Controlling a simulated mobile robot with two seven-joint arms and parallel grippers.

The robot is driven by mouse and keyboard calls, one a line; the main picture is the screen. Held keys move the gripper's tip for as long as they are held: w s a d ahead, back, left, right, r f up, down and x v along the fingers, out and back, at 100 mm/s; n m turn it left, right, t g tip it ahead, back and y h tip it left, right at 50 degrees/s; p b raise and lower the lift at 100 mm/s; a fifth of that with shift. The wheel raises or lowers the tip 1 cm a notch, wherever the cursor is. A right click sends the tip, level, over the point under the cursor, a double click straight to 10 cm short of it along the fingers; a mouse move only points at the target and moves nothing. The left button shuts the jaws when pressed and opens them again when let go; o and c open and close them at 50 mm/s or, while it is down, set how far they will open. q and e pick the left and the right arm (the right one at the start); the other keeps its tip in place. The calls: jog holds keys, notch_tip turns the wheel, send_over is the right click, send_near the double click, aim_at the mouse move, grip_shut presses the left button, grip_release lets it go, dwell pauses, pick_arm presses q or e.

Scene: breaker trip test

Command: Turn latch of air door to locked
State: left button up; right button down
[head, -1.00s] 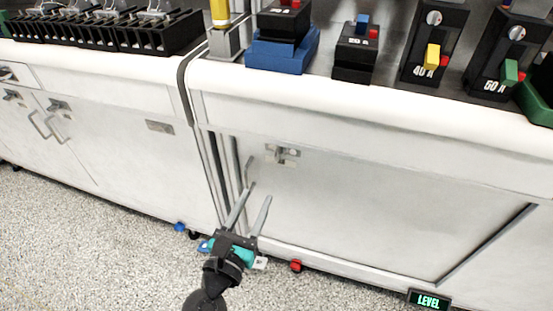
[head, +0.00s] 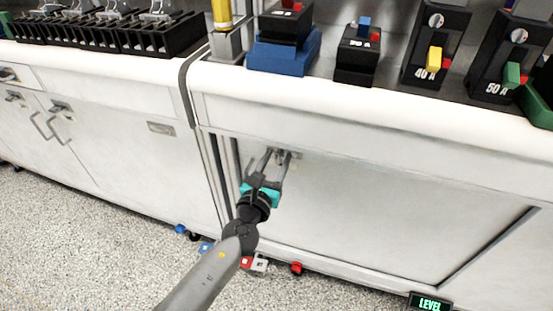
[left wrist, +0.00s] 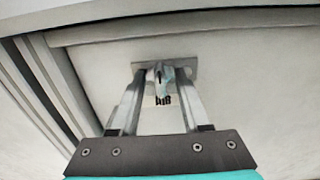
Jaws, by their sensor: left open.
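The air door (head: 370,215) is a large pale panel in the cabinet front, below the white counter. Its latch (left wrist: 165,78) is a small metal knob on a grey plate (left wrist: 190,65), with a label reading "AIR" (left wrist: 162,101) just below it. In the head view the latch plate (head: 297,154) is partly hidden by my fingers. My left gripper (head: 277,152) is open, with its fingertips at the latch. In the left wrist view the two fingers (left wrist: 158,80) stand on either side of the knob; I cannot tell if they touch it. My right gripper is not in view.
Black breakers with coloured levers (head: 433,60) stand on the counter (head: 330,95) above. Cabinets with handles (head: 60,130) are at the left. A red block (head: 297,268), a blue block (head: 180,229) and a "LEVEL" display (head: 429,304) are low down, by the floor.

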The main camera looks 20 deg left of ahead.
pick_arm(q)
grip_shut()
dwell(0.4)
